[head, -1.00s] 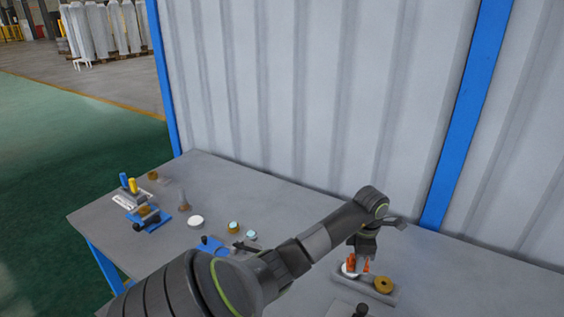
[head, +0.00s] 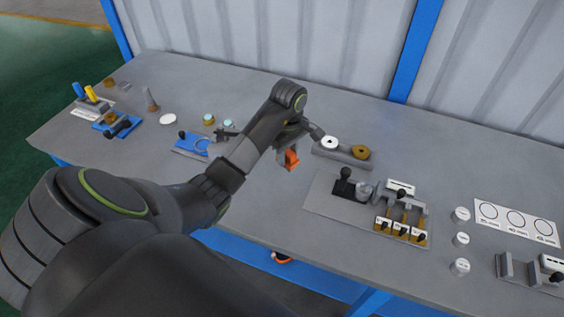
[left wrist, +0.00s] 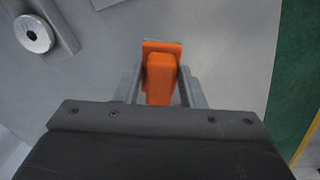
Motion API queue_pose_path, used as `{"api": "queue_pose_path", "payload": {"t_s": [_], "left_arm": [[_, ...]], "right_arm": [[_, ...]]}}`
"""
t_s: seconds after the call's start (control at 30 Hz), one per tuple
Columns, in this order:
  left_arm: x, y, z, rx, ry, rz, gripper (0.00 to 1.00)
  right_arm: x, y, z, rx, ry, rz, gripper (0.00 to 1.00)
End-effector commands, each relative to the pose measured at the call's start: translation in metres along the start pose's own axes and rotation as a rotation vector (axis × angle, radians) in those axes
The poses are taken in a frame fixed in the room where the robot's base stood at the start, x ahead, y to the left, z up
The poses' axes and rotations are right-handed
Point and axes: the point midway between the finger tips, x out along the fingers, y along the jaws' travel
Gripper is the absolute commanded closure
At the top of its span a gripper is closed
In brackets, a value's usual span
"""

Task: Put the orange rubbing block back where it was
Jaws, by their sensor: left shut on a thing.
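My left gripper (head: 290,152) is shut on the orange rubbing block (head: 291,160), which hangs below the fingers above the table. In the left wrist view the block (left wrist: 161,78) sits between the two fingers (left wrist: 160,88). The grey holder (head: 345,154) lies just right of the block in the head view, apart from it. It bears a white disc (head: 329,143) and a brown ring (head: 361,152). The white disc also shows at the upper left in the left wrist view (left wrist: 34,34). My right gripper is not seen.
A grey plate (head: 320,198) with a black-handled fixture and several small black-and-white parts lies to the right. A blue tool (head: 190,145) and small round pieces lie to the left. White cylinders (head: 461,240) and a card with circles (head: 515,222) stand far right. Bare table lies in front of the block.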

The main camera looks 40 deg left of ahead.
Motion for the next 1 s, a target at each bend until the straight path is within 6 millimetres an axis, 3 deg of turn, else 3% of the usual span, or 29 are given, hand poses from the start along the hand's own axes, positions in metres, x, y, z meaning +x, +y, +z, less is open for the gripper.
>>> {"api": "queue_pose_path", "payload": {"t_s": [0.1, 0.3, 0.37, 0.7, 1.0], "left_arm": [[0.023, 0.000, 0.000, -0.001, 0.000, 0.000, 0.85], [0.045, 0.000, 0.000, -0.002, 0.000, 0.000, 0.85], [0.047, -0.001, 0.001, -0.004, -0.002, -0.003, 0.85], [0.087, -0.001, 0.001, -0.003, -0.001, -0.002, 0.85], [0.091, -0.001, 0.000, -0.003, 0.000, 0.000, 0.85]], "right_arm": [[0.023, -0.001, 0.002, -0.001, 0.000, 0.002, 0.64], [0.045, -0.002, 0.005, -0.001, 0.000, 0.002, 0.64], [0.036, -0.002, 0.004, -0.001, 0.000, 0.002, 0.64], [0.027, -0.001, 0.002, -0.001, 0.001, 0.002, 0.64], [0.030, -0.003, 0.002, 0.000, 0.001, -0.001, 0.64]]}}
